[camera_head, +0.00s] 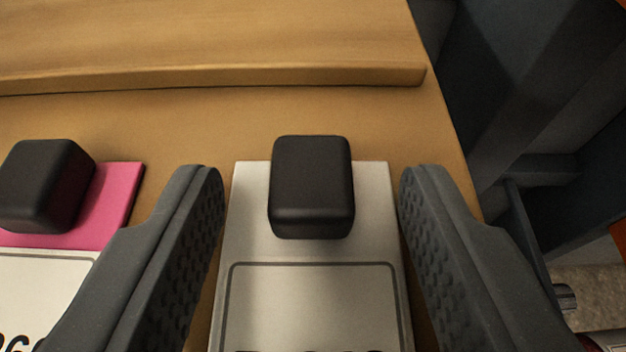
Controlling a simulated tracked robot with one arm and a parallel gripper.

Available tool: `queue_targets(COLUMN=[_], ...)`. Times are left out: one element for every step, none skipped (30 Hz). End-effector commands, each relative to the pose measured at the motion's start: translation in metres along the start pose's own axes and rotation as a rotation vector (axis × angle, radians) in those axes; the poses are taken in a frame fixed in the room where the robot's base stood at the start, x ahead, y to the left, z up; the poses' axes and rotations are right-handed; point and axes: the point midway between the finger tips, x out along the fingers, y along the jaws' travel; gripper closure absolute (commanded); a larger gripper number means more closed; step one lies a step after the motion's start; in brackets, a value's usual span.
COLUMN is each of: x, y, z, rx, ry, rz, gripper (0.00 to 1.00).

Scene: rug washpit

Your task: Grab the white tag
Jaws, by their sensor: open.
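The white tag (377,230) lies on a wooden surface, with a black rounded block (312,187) on its upper part. A grey-outlined label panel with partly cut-off dark characters shows on its lower part. My gripper (310,195) is open, with one textured grey finger on each side of the tag. The fingers flank the tag closely; the view does not show clearly whether they touch it. The tag's lower end runs out of the picture.
A pink tag (118,200) with its own black block (45,185) and white label lies just left of my left finger. A raised wooden ledge (220,76) crosses behind the tags. The wooden surface (400,120) ends at the right, beside dark grey structure (530,100).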

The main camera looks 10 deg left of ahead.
Motion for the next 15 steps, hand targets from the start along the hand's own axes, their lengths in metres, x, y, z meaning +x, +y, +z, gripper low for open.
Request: queue_targets(x=[0.0008,0.0008,0.0006,0.0005,0.0005,0.0004,0.0004,0.0004,0.0003,0.0003,0.0003,0.0003,0.0002,0.0002,0.0002], y=[0.0,0.0,0.0001,0.0001,0.0001,0.0002,0.0003,0.0003,0.0004,0.0003,0.0004,0.0004,0.0004,0.0004,0.0005], z=[0.0001,0.0001,0.0,-0.0001,-0.0001,-0.0002,-0.0003,-0.0003,-0.0004,-0.0003,-0.0003,-0.0003,-0.0004,-0.0004,-0.0004], rx=[0.0,0.0,0.0,0.0,0.0,0.0,0.0,0.0,0.0,0.0,0.0,0.0,0.0,0.0,0.0], ry=[0.0,0.0,0.0,0.0,0.0,0.0,0.0,0.0,0.0,0.0,0.0,0.0,0.0,0.0,0.0], rz=[0.0,0.0,0.0,0.0,0.0,0.0,0.0,0.0,0.001,0.001,0.001,0.001,0.001,0.001,0.001], gripper=[0.53,0.53,0.53,0.53,0.53,0.55,0.64,0.72,0.83,0.92,1.0,1.0,1.0,1.0,1.0])
